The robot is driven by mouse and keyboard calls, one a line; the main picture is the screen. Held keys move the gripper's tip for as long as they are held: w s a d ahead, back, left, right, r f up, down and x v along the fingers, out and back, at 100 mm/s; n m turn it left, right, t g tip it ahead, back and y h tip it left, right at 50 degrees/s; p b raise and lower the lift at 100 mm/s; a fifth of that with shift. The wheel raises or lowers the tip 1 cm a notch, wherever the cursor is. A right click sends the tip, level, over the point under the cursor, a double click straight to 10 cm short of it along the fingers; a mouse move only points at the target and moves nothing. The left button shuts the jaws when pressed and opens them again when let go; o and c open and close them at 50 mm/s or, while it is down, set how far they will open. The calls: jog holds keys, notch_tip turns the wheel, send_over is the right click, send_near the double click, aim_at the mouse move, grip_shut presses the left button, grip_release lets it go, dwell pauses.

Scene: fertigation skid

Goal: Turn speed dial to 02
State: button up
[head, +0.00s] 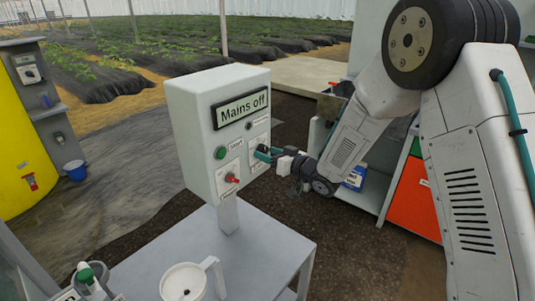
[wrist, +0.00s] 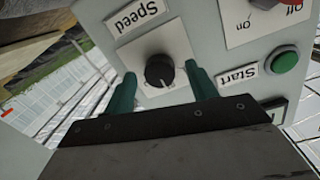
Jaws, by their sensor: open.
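The speed dial (wrist: 160,72) is a round black knob on a white plate, under an upside-down "Speed" label (wrist: 139,16) in the wrist view. A light pointer mark shows on the knob, but the scale is too small to read. My gripper (wrist: 161,69) is open, with one teal finger on each side of the dial and visible gaps to it. In the head view my gripper (head: 265,154) is at the right part of the control box (head: 190,115) front and mostly hides the dial.
In the wrist view the Start button (wrist: 285,61) is right of the dial. A grey table (head: 250,255) with a white jug (head: 184,282) stands below.

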jog(key=v, duration=0.7)
jog(key=shift+f, duration=0.1)
